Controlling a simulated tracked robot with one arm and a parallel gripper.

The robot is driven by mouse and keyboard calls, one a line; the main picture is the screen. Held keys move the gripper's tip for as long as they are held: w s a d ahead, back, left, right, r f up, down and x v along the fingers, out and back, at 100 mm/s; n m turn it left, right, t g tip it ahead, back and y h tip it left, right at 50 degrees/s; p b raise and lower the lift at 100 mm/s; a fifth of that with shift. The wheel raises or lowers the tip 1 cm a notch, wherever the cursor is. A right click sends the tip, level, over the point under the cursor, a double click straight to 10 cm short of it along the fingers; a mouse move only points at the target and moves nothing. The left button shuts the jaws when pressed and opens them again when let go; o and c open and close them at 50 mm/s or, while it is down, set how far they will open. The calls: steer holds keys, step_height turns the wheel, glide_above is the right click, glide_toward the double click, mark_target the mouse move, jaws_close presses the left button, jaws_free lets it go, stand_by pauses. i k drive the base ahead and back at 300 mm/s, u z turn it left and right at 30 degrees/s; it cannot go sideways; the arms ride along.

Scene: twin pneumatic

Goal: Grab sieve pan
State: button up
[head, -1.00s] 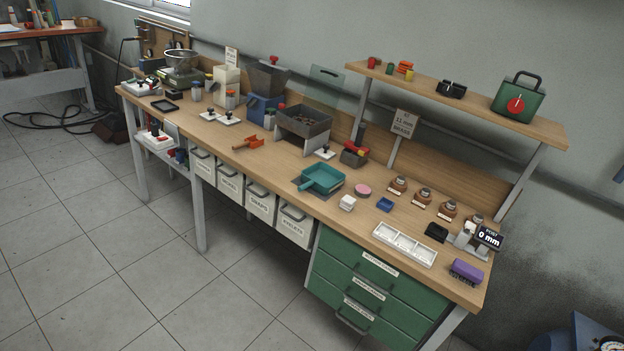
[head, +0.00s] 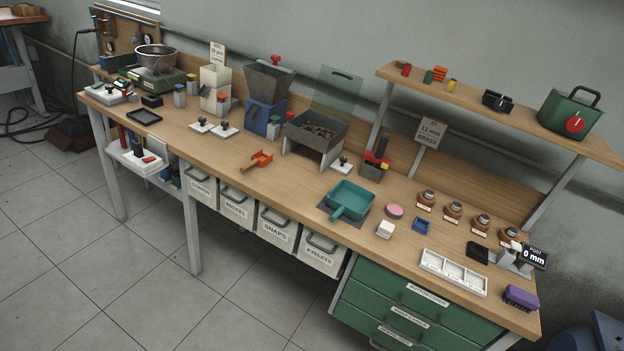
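A teal square pan (head: 351,196) with a short handle lies on a dark mat on the workbench, right of the middle. It looks like the sieve pan, but I cannot make out a mesh in it. Its handle points toward the front edge of the bench. A round metal bowl (head: 156,56) sits on a green scale (head: 155,80) at the far left end. My gripper is not in view, and nothing is seen touching the pan.
The workbench (head: 290,185) has drawers and labelled bins below. A grey hopper tray (head: 317,130) stands behind left. The tiled floor (head: 90,260) in front is clear.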

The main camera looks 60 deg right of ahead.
mark_target(350, 200)
steer(key=z, duration=0.05)
steer(key=i, duration=1.9)
steer(key=z, duration=3.1)
steer(key=k, duration=0.85)
steer(key=z, duration=0.1)
steer(key=i, duration=0.55)
steer(key=z, duration=0.05)
